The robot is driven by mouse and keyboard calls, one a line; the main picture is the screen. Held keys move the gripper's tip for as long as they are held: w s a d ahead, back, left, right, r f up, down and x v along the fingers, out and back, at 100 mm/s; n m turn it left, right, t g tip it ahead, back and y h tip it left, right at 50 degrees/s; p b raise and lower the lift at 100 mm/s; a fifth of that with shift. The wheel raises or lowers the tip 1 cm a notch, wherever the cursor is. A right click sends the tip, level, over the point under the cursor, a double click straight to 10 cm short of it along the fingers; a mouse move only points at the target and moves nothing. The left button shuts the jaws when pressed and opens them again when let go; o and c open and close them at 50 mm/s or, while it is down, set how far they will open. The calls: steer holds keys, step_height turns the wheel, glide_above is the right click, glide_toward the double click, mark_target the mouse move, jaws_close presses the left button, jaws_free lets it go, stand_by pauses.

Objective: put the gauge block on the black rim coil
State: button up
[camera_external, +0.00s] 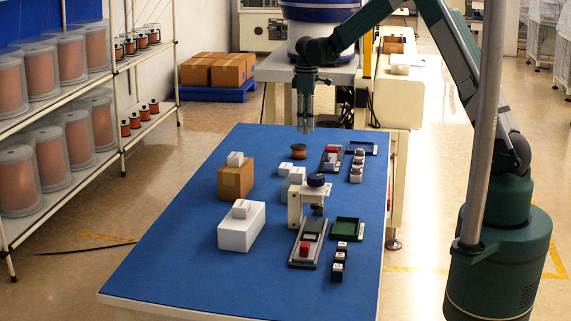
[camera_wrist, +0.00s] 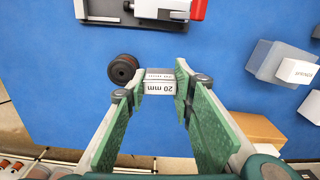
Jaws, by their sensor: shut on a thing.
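My gripper (camera_external: 305,128) hangs above the far part of the blue table, fingers pointing down. In the external view, the coil (camera_external: 299,151), with a reddish winding, stands on the table a little below my gripper. The gauge block is too small to make out in the external view.
White blocks (camera_external: 294,176), a brown box (camera_external: 235,181) and a white box (camera_external: 241,229) stand nearby on the left and middle. A press stand (camera_external: 297,207), a green tray (camera_external: 347,229) and a dark fixture (camera_external: 331,159) lie to the right. The table's left front is clear.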

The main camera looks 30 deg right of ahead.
steer(key=r+p, duration=0.1)
glide_above(299, 146)
steer(key=shift+a+r+m, duration=0.1)
steer(key=shift+r+m, duration=0.1)
steer(key=shift+m, duration=0.2)
steer(key=shift+f, duration=3.15)
steer(key=shift+f, duration=1.85)
steer(key=shift+f, duration=0.2)
steer(key=o, duration=0.9)
steer(key=shift+r, duration=0.2)
